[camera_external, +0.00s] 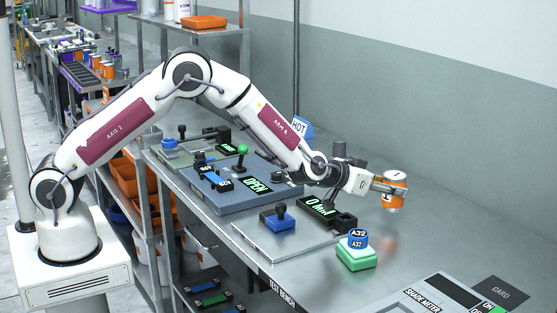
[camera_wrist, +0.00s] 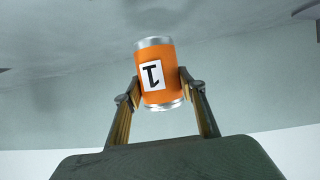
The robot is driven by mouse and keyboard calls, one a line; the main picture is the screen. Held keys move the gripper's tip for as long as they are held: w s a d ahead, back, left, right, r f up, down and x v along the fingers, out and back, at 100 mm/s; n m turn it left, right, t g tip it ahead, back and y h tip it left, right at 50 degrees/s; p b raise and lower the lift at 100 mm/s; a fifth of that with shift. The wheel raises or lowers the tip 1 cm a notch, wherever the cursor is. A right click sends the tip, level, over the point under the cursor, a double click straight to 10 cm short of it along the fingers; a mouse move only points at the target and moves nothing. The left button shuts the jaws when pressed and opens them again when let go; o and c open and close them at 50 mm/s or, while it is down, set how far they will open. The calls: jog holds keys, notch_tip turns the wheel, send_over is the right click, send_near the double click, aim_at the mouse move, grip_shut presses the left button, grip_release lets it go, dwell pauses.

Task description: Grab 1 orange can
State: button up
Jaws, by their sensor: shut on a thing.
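My gripper (camera_external: 386,188) is shut on the can, with one finger on each side. In the wrist view the orange can (camera_wrist: 155,88) sits between the two fingertips of my gripper (camera_wrist: 157,84), tilted slightly. Both fingers touch its sides.
A green block with a blue A32 piece (camera_external: 357,240) stands on the bench in front of the can. A shade meter (camera_external: 432,298) and a dark card pad (camera_external: 500,292) lie at the front right. The bench behind the can is clear.

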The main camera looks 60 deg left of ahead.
notch_tip(320, 180, up, 6)
jog(key=shift+r, duration=0.25)
dwell(0.6)
